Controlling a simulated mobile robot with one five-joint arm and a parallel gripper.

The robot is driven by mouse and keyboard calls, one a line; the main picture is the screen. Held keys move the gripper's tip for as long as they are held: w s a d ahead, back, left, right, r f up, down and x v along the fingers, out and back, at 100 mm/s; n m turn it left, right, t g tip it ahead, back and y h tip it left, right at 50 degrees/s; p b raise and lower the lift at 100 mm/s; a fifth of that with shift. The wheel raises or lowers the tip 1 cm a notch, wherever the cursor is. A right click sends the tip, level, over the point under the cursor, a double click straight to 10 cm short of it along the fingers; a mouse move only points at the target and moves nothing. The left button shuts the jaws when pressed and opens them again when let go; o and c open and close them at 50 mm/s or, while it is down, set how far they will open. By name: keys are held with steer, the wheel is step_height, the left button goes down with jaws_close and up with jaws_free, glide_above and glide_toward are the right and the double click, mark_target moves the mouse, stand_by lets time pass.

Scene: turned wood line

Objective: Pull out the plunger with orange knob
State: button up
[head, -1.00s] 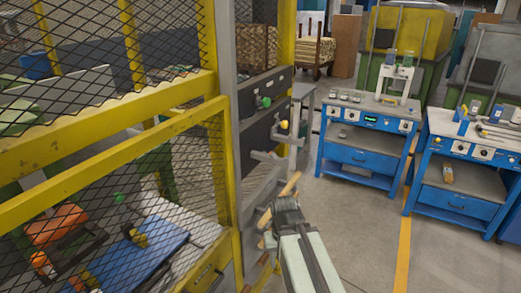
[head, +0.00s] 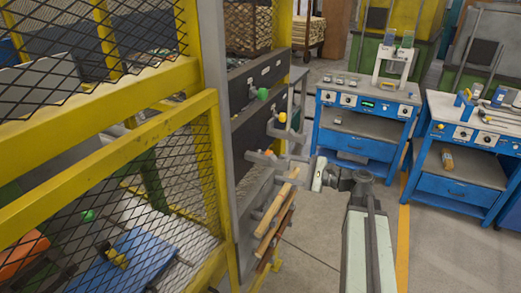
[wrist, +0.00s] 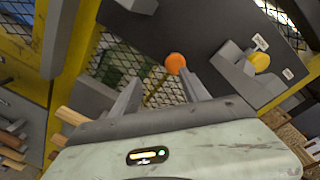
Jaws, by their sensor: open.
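The orange knob (wrist: 175,63) shows in the wrist view as a round orange cap at the lower edge of a dark panel (wrist: 200,30). My gripper (wrist: 160,78) is open, its two grey fingers apart and pointing toward the knob. The knob appears just past the fingertips, nearer the right one; I cannot tell if it touches. There my gripper (head: 284,168) is beside the panel, below a yellow knob (head: 282,117) and a green knob (head: 262,94). The yellow knob (wrist: 260,62) is also right of the fingers in the wrist view.
Grey brackets jut out near the yellow knob. Wooden handles (head: 272,215) hang below my gripper. A yellow mesh guard (head: 110,170) stands at the left. Blue workbenches (head: 365,130) stand at the right, with open floor before them.

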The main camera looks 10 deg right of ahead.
steer(key=shift+m+t, duration=0.4)
steer(key=shift+t, duration=0.1)
steer(key=w+a, duration=0.1)
steer(key=w, duration=0.1)
steer(key=w+a+r, duration=0.1)
steer(key=a, duration=0.1)
steer(key=w+a+r, duration=0.1)
steer(key=w, duration=0.1)
steer(key=shift+w+a, duration=0.35)
steer(key=shift+a, duration=0.05)
jaws_close()
steer(key=shift+s, duration=0.1)
stand_by(0.7)
